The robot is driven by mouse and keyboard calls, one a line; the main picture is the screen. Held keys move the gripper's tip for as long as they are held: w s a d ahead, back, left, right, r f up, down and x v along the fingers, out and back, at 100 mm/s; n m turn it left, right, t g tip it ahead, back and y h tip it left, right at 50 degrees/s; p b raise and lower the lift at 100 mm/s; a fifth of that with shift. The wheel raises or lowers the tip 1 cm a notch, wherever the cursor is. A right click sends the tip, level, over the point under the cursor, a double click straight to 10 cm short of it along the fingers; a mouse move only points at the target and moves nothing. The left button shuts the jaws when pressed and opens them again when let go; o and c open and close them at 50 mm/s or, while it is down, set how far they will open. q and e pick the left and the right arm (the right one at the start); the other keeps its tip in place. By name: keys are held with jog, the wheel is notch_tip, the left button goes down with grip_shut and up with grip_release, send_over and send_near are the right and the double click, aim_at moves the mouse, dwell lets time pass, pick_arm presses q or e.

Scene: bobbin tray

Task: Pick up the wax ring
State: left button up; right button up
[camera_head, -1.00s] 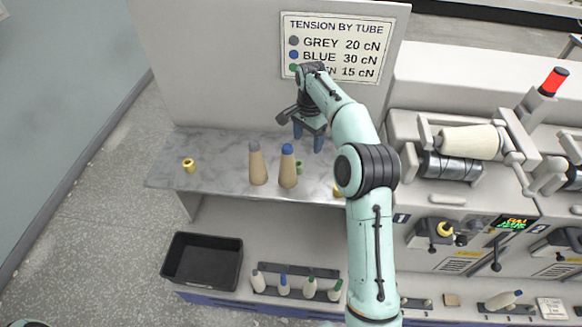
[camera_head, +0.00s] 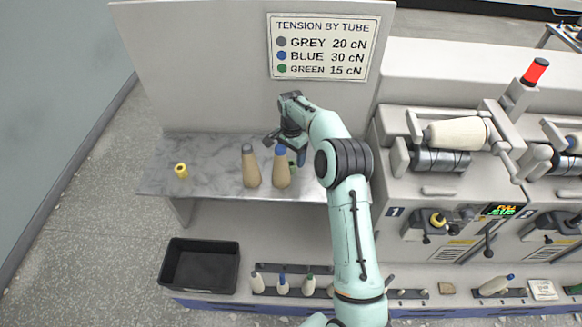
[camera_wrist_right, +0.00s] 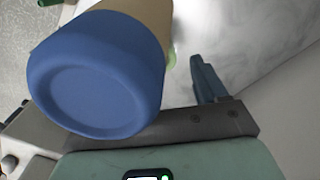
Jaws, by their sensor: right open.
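A small yellow ring-like piece (camera_head: 181,171), which looks like a wax ring, stands alone on the left of the marbled shelf. My right gripper (camera_head: 292,149) is open, far to its right, low over the shelf and close behind the blue-tipped cone (camera_head: 282,170). In the right wrist view the cone's blue tip (camera_wrist_right: 95,80) fills the left and hides one finger; the other finger (camera_wrist_right: 207,80) shows, with nothing seen against it. A small green piece (camera_head: 292,164) is partly hidden behind the cone; a bit of it shows in the wrist view (camera_wrist_right: 171,58). My left gripper is out of view.
A grey-tipped cone (camera_head: 250,168) stands left of the blue-tipped one. A black bin (camera_head: 201,267) and a row of small tubes (camera_head: 282,286) are below the shelf. The winding machine (camera_head: 430,185) is at right; a yellow piece (camera_head: 438,220) sits on it. The shelf's left part is mostly clear.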

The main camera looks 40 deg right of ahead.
aim_at(291, 167)
jog(key=shift+w+a+f, duration=0.1)
jog(key=shift+f, duration=1.4)
jog(key=c, duration=1.1)
jog(key=shift+c, duration=0.2)
jog(key=shift+r, duration=0.1)
